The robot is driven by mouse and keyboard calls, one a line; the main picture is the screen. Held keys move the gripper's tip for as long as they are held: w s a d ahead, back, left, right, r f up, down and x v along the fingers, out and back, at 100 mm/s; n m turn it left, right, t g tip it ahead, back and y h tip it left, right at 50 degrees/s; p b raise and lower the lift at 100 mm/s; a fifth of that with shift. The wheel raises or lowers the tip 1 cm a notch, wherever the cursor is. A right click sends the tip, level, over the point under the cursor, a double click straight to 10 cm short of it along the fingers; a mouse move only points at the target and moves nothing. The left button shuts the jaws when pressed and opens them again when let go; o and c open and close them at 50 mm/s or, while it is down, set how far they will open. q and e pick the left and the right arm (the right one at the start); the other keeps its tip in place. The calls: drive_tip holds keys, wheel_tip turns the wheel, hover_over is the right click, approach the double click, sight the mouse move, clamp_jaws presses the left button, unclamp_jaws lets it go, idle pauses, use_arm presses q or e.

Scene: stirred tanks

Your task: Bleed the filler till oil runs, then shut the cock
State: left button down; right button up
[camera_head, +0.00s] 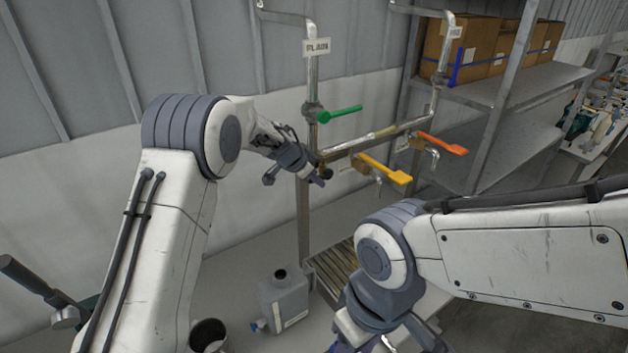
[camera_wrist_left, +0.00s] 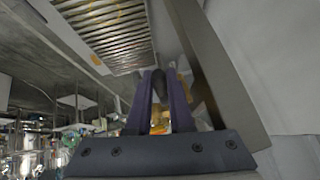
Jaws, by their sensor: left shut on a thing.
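The filler's pipework (camera_head: 375,137) stands against the wall, with two upright pipes joined by a sloping crosspipe. A green lever (camera_head: 340,114) sits on the left pipe under a plate reading "PLAIN". A yellow lever (camera_head: 385,168) and an orange lever (camera_head: 442,143) stick out below the crosspipe, near the spouts. My left gripper (camera_head: 319,176) is at the crosspipe's left end, shut on a small dark knob (camera_wrist_left: 160,82), which shows between its fingers in the left wrist view. No running oil is visible. My right gripper (camera_head: 375,340) is low at the bottom edge, its fingertips cut off.
A grey can (camera_head: 283,298) with an open neck and a label stands beside a slatted grate (camera_head: 338,267). A dark cup (camera_head: 208,333) stands at the bottom. Shelving with cardboard boxes (camera_head: 478,45) is at the back right. A blue lever (camera_head: 456,68) is on the right pipe.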

use_arm(q)
drive_tip(key=shift+s+d+f, duration=0.1)
drive_tip(key=shift+s+d, duration=0.05)
idle(0.4)
drive_tip(key=c, duration=0.8)
unclamp_jaws()
drive_tip(key=shift+r, duration=0.3)
drive_tip(key=b+v, duration=0.2)
drive_tip(key=v, duration=0.8)
drive_tip(key=shift+b, duration=0.3)
drive_tip(key=shift+s, duration=0.1)
